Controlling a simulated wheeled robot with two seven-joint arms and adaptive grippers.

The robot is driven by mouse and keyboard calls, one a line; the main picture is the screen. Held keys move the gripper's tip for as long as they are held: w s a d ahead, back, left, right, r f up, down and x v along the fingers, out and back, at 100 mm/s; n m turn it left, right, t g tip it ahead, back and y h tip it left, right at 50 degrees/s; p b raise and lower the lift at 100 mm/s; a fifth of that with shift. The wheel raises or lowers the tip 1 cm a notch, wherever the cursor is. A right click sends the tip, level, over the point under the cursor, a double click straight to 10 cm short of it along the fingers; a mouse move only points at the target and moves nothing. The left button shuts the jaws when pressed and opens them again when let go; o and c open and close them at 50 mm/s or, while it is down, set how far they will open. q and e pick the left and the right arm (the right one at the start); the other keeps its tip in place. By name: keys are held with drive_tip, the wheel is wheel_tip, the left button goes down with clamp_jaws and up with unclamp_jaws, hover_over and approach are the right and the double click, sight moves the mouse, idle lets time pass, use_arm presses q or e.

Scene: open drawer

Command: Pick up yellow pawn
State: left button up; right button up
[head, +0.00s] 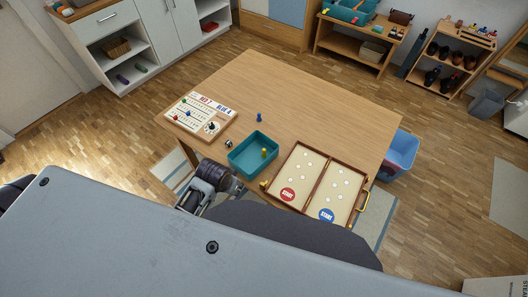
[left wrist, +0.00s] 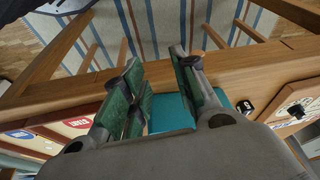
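A small yellow pawn (head: 264,153) stands inside the teal tray (head: 238,160), near its right wall, in the head view. My left gripper (head: 190,200) is at the near left of the tray, by the table's front edge, apart from the pawn. In the left wrist view the left gripper (left wrist: 156,58) is open, with nothing between its green-padded fingers. The tray (left wrist: 170,112) shows partly behind the fingers there; I cannot make out the pawn in that view. My right gripper is not in view.
On the table (head: 255,85), a game case (head: 318,178) lies open right of the tray. A scoreboard (head: 200,116) and a die (head: 228,143) are at left, and a blue pawn (head: 259,117) stands behind the tray. The table's far half is clear.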

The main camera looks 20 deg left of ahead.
use_arm(q)
drive_tip(key=w+d+r+m+h, duration=0.3)
drive_tip(key=w+d+r+m, duration=0.5)
drive_tip(key=d+r, duration=0.3)
drive_tip(key=w+a+r+m+g+y, duration=0.1)
drive_tip(key=w+a+r+m+g, duration=0.1)
drive_tip(key=w+a+m, duration=0.2)
drive_tip(key=shift+w+a+g+y+p, duration=0.35)
drive_tip(key=shift+w+a, duration=1.3)
drive_tip(key=shift+w, duration=1.45)
drive_tip(key=shift+f, duration=0.1)
hover_over(262, 153)
drive_tip(key=f, duration=0.8)
drive_tip(key=shift+w+a, duration=0.1)
drive_tip(key=shift+a, duration=0.1)
drive_tip(key=shift+f, duration=0.1)
